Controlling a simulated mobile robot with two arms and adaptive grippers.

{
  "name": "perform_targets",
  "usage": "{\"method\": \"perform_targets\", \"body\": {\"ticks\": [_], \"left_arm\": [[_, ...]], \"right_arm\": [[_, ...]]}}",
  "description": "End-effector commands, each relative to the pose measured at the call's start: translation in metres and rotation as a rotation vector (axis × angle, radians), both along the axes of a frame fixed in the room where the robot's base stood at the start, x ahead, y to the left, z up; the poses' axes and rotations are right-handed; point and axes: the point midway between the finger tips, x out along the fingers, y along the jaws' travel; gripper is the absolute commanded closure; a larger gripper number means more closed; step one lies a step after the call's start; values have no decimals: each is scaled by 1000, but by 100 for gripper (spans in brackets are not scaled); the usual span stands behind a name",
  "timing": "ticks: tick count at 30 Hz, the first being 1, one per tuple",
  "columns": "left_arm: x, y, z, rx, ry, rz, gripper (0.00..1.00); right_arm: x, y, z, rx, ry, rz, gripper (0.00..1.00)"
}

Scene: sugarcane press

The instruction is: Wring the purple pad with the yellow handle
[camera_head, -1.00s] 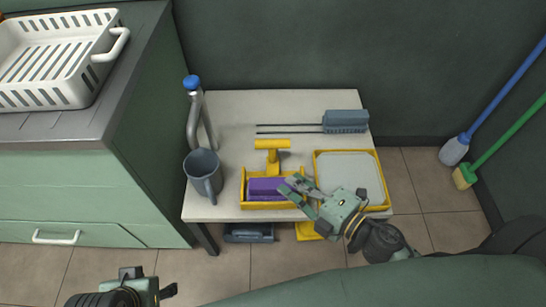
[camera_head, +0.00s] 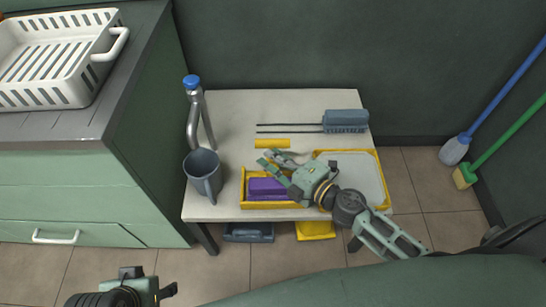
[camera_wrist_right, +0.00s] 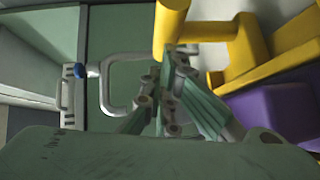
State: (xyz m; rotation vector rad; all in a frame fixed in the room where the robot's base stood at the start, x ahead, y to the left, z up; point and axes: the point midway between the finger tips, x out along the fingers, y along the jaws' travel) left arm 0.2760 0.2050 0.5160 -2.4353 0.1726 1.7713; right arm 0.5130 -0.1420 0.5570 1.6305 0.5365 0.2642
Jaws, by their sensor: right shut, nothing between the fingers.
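The yellow handle (camera_head: 272,143) is a short bar above the far side of a yellow press tray (camera_head: 243,188). The purple pad (camera_head: 262,187) lies in that tray, its right part covered by my right gripper. My right gripper (camera_head: 269,160) is shut and empty, just on the near side of the handle. In the right wrist view the handle (camera_wrist_right: 171,22) is just beyond the fingertips (camera_wrist_right: 168,58), and the pad (camera_wrist_right: 280,112) is at the right. I cannot tell whether the fingertips touch the handle. My left gripper (camera_head: 168,290) shows only partly at the bottom left, away from the table.
A grey mug (camera_head: 203,172) and a metal tap with a blue knob (camera_head: 191,82) stand at the table's left. A yellow-rimmed tray (camera_head: 362,170) is at the right, partly behind my right arm. The table's back left is clear.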

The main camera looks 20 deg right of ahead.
Motion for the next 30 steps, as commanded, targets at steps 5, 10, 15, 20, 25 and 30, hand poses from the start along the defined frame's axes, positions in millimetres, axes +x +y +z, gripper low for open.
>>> {"method": "perform_targets", "body": {"ticks": [5, 10, 15, 20, 25, 30], "left_arm": [[0, 0, 0, 0, 0, 0, 50], [0, 0, 3, 0, 1, 0, 50], [0, 0, 5, 0, 1, 0, 50], [0, 0, 5, 0, 1, 0, 50], [0, 0, 5, 0, 1, 0, 50], [0, 0, 6, 0, 1, 0, 50]], "right_arm": [[1, 0, 0, -1, 0, 0, 100], [23, -7, 1, -2, -2, -1, 100], [43, -13, 1, 0, -2, -2, 100], [47, -14, 1, 0, -2, -2, 100], [48, -15, 2, 0, -5, -4, 100], [49, -16, 4, -1, -6, -6, 100]]}}
